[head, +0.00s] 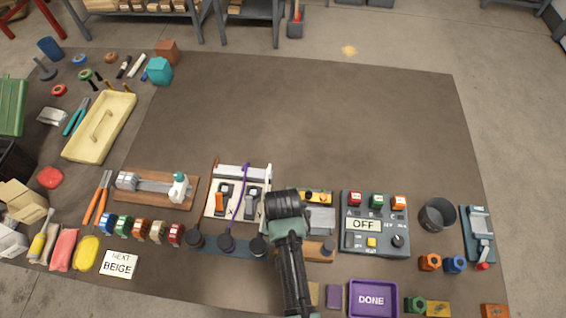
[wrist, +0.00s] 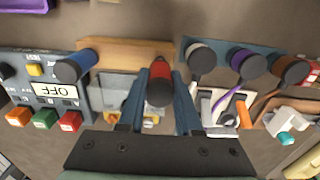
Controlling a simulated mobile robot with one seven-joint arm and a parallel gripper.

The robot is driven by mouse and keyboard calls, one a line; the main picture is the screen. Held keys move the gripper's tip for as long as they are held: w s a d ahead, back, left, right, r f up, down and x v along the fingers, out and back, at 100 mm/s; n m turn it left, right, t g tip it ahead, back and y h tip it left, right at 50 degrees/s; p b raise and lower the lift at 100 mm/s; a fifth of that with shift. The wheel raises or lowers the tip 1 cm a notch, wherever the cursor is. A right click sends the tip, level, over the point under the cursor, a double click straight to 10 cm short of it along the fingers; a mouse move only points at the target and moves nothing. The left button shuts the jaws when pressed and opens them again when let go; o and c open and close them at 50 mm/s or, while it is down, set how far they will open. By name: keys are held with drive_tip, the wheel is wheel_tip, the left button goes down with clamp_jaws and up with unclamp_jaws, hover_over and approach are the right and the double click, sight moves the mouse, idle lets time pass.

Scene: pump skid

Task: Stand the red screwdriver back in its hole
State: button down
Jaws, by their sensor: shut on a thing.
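In the wrist view my gripper (wrist: 161,82) is shut on the red screwdriver (wrist: 160,68), whose dark round cap faces the camera. The screwdriver is at the right end of a wooden holder (wrist: 125,48). Its lower part is hidden, so I cannot tell whether its tip is in a hole. A blue tool (wrist: 75,66) with a dark cap stands at the holder's left end. In the head view part of the wooden holder (head: 318,255) shows right of my arm, which hides the red screwdriver and the fingertips.
A blue-grey rack (head: 210,246) with several dark-capped tools stands close beside the wooden holder. A control panel marked OFF (head: 375,247) is on the other side. A purple DONE tray (head: 374,285) lies near the front edge. The back middle of the mat is clear.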

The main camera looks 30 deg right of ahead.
drive_tip(key=shift+f+b, duration=0.65)
drive_tip(key=shift+f, duration=0.35)
drive_tip(key=c, duration=0.5)
unclamp_jaws()
wheel_tip(320, 180, up, 13)
drive_tip(key=shift+r+b, duration=0.1)
drive_tip(key=shift+b, duration=0.45)
